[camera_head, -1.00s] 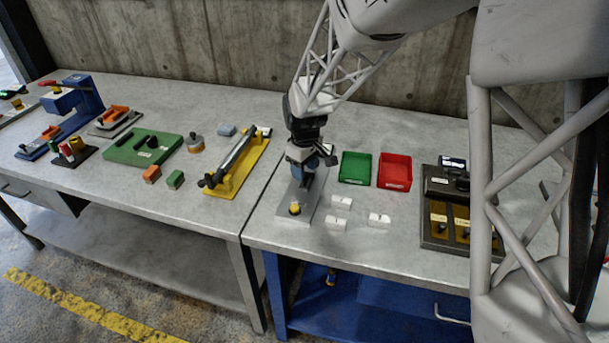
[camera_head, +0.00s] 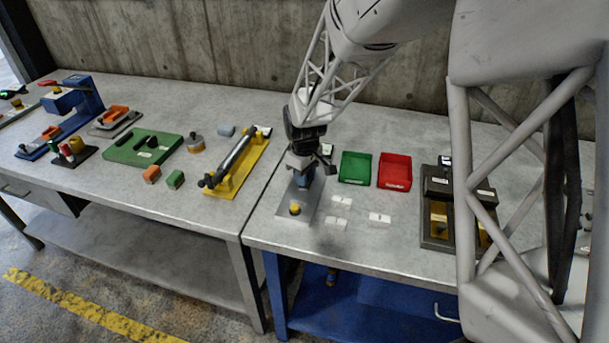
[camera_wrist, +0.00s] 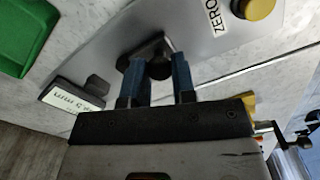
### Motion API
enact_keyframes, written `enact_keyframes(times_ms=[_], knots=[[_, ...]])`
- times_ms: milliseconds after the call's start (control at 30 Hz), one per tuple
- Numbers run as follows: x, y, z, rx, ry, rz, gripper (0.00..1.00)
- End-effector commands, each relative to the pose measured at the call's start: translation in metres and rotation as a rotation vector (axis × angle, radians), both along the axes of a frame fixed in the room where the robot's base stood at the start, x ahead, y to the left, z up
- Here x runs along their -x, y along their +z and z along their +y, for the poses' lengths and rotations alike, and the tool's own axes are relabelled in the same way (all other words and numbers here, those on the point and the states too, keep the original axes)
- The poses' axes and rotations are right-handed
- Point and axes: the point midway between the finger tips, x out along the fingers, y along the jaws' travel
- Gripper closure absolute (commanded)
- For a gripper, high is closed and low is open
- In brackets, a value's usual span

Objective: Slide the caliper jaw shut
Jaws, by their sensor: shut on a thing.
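The caliper stands on a light grey plate (camera_head: 287,212) on the right-hand bench, and the plate also shows in the wrist view (camera_wrist: 205,48). A yellow button (camera_head: 295,208) sits at its near end, beside the word ZERO in the wrist view. The dark caliper jaw (camera_wrist: 158,62) is between the blue fingers of my gripper (camera_wrist: 160,75), which are shut on it. A small display (camera_wrist: 72,100) reads in mm, partly legible. In the head view my gripper (camera_head: 304,182) hides most of the jaw, so its gap cannot be told.
A green bin (camera_head: 355,168) and a red bin (camera_head: 395,171) stand right of the plate. Several white blocks (camera_head: 380,219) lie in front of them. A dark case (camera_head: 433,215) is farther right. A yellow fixture with a bar (camera_head: 228,180) stands to the left.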

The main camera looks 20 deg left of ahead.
Motion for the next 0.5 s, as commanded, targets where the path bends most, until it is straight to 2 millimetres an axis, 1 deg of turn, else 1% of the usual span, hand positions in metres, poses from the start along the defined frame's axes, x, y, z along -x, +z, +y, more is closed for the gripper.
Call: enact_keyframes(times_ms=[67,167,400,500], knots=[[-0.001,0.0,0.0,0.0,0.0,0.0,0.99],[-0.008,0.0,0.0,-0.001,-0.001,0.0,0.99],[-0.043,0.0,0.0,-0.001,-0.002,-0.001,0.99],[-0.051,0.001,0.0,-0.001,-0.001,-0.001,0.99]])
